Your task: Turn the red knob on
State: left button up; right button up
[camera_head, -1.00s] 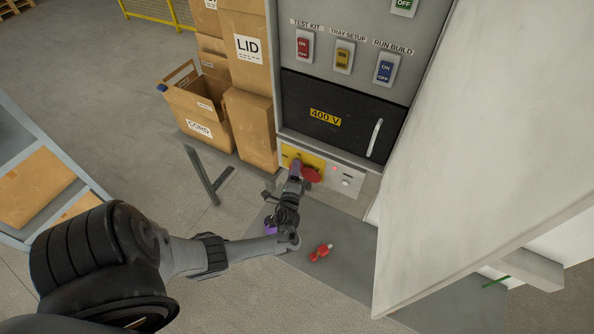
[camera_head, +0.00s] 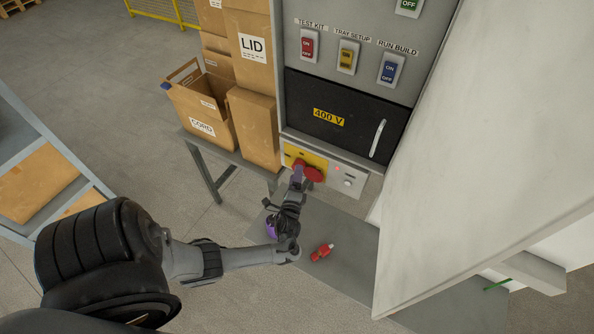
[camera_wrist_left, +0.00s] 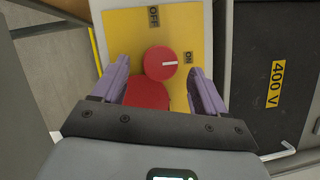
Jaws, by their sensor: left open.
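The red knob (camera_wrist_left: 160,62) is round with a white line, on a yellow plate (camera_wrist_left: 125,32) marked OFF at the top and ON at the right. Its line lies level in the left wrist view, with its right end toward ON. A second red part (camera_wrist_left: 148,94) sits just below the knob there. My left gripper (camera_wrist_left: 157,77) is open, its purple fingers on either side of the red parts; contact cannot be told. In the head view, the left gripper (camera_head: 298,172) is at the yellow plate (camera_head: 293,153) and partly covers the red parts. My right gripper is out of view.
Above the plate is a black 400 V door (camera_head: 345,117) with a pale handle (camera_head: 377,138). Rocker switches (camera_head: 347,57) are higher up. Cardboard boxes (camera_head: 252,125) stand left. A red object with a white tip (camera_head: 322,252) lies on the grey plate below.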

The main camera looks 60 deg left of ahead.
pick_arm(q)
jog(key=v, duration=0.7)
jog(key=shift+d, duration=0.25)
jog(key=shift+s, duration=0.1)
jog(key=d+r+n+g+h+p, duration=0.3)
jog(key=d+n+h, duration=0.4)
jog(key=d+h, duration=0.8)
jog(key=s+d+r+n+g+h+p, duration=0.1)
jog(key=s+d+r+g, duration=0.3)
jog(key=s+d+r, duration=0.6)
notch_tip(320, 180, up, 3)
jog(key=shift+s+d+r+p, duration=0.2)
jog(key=shift+s+d+p, duration=0.15)
jog(key=shift+d+p, duration=0.4)
